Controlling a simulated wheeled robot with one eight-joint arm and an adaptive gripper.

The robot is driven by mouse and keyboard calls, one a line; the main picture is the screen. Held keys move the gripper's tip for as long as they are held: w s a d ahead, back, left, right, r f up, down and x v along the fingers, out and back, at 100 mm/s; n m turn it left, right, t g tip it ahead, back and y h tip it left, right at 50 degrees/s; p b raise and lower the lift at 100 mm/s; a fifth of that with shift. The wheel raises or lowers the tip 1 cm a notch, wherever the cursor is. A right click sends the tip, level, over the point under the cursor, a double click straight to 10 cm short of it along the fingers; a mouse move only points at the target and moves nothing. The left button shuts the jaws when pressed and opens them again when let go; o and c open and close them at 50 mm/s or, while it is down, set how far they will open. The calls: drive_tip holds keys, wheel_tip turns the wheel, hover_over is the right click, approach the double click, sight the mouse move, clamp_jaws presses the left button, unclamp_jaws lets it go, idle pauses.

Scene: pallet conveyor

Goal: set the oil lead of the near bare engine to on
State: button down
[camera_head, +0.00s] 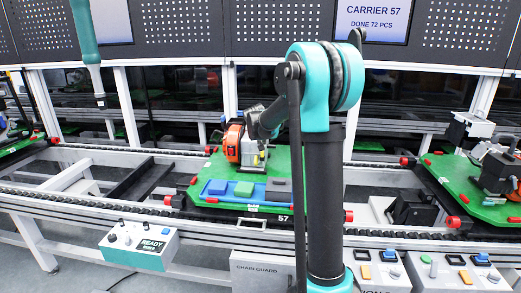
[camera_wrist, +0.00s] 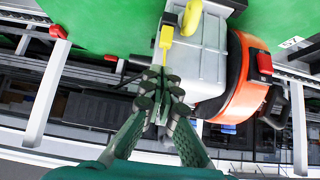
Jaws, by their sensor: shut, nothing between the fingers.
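The engine sits on a green carrier marked 57 (camera_head: 222,173), with an orange housing (camera_head: 232,143) and a grey body. In the wrist view its grey block (camera_wrist: 205,65) and orange housing (camera_wrist: 245,80) fill the upper middle. Two yellow parts show at its edge: a thin yellow strip (camera_wrist: 166,37) and a yellow knob (camera_wrist: 192,17). I cannot tell which is the oil lead or its setting. My gripper (camera_wrist: 160,90) is shut and empty, its tips beside the grey block and just below the yellow strip. In the head view my arm hides the fingertips and part of the engine.
A blue tray (camera_head: 215,188) with green and grey blocks lies at the carrier's front. Another green carrier (camera_head: 465,190) with a dark engine stands at right. A teal tool (camera_head: 87,40) hangs at upper left.

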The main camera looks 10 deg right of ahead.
drive_tip(key=v, duration=1)
drive_tip(key=s+f+n+g+y, duration=0.1)
drive_tip(key=s+f, duration=0.7)
drive_tip(key=s, duration=0.5)
drive_tip(key=s+f+n+g+y, duration=0.1)
drive_tip(key=s+f+g, duration=0.1)
drive_tip(key=s+f, duration=0.6)
drive_tip(key=s+d+f+n+g, duration=0.1)
drive_tip(key=s+f, duration=0.6)
drive_tip(key=s, duration=1)
drive_tip(key=shift+s+f+n+y, duration=0.3)
drive_tip(key=shift+f+y, duration=0.1)
drive_tip(key=shift+w+d, duration=0.1)
